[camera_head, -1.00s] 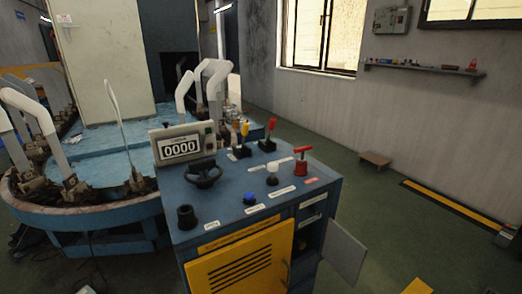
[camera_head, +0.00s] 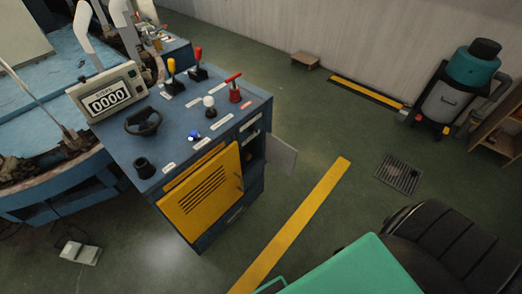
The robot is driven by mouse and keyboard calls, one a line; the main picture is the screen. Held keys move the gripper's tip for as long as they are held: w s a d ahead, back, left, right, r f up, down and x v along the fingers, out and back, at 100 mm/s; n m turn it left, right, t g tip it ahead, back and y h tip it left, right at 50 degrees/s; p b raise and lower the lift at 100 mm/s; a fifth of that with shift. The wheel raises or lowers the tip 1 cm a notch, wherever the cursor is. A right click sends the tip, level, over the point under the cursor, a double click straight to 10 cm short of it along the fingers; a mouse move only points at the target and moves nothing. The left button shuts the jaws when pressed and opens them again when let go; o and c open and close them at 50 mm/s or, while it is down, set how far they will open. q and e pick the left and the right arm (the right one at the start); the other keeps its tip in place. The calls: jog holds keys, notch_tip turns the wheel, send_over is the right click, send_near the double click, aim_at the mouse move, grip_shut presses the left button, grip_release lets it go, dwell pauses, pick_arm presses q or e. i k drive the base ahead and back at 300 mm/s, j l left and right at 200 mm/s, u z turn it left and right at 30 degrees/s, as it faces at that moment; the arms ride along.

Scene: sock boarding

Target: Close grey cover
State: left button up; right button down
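The grey cover (camera_head: 281,158) is a flat panel on the right side of the blue control console (camera_head: 205,240). It stands open, sticking out to the right from a dark opening (camera_head: 251,148) in the console's side. Part of the cover is hidden behind the console's edge. Neither of my grippers is in view.
A yellow louvred panel (camera_head: 203,192) is on the console's front; levers, knobs and a handwheel (camera_head: 143,121) stand on top. A green object (camera_head: 350,268) and a black padded seat (camera_head: 455,245) fill the lower right. Green floor with a yellow stripe (camera_head: 295,222) lies clear beside the cover.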

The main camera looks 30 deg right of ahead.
aim_at(279, 154)
jog(key=l+u, duration=0.35)
jog(key=l, duration=0.25)
jog(key=l+u, duration=0.4)
jog(key=l, duration=0.2)
jog(key=k+l+u, duration=0.2)
jog(key=l+u, duration=0.15)
jog(key=l, duration=0.2)
jog(key=k+l, duration=0.1)
jog(key=l, duration=0.35)
jog(key=l+u, duration=0.15)
jog(key=l, duration=0.3)
jog(key=k+l, duration=0.15)
jog(key=l, duration=0.25)
jog(key=k+l+u, duration=0.1)
jog(key=l, duration=0.35)
jog(key=k+l+u, duration=0.1)
jog(key=l, duration=0.3)
jog(key=i+l+u, duration=0.25)
jog(key=l, duration=0.15)
jog(key=k, duration=0.1)
